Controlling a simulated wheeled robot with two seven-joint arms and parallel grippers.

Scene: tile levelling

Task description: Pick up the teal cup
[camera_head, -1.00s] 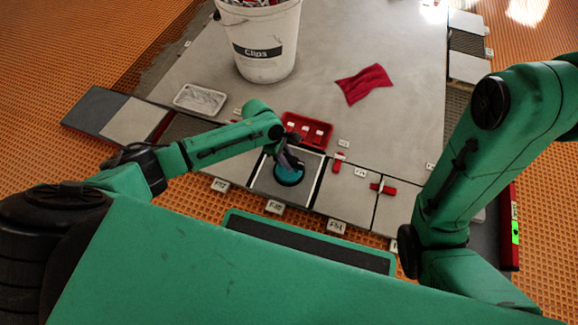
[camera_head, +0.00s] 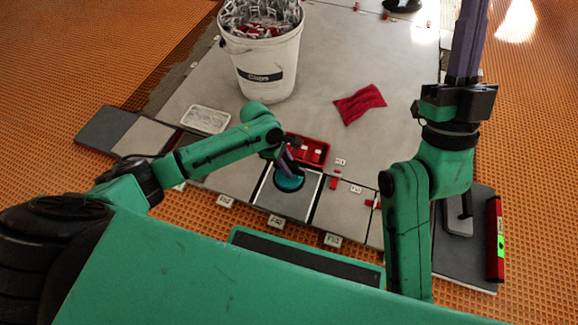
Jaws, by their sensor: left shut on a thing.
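The teal cup (camera_head: 289,181) is a small round suction cup with a dark rim. It sits on a grey tile with pale edges (camera_head: 270,199) at the near edge of the tiled area. My left gripper (camera_head: 287,165) reaches it from above left and is shut on it. The fingers and wrist hide part of the cup's upper side. The cup looks to be on the tile; I cannot tell any gap beneath it. My right arm stands raised at the right, its purple gripper part (camera_head: 468,45) pointing up and cut off by the top edge. Its fingertips are not visible.
A red bin (camera_head: 322,150) of small parts lies just behind the cup. A white bucket (camera_head: 266,75) of clips stands farther back. A pale tray (camera_head: 205,119) lies left, a red cloth (camera_head: 360,103) right of centre, and a red level (camera_head: 495,238) far right. Tile clips line the seams.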

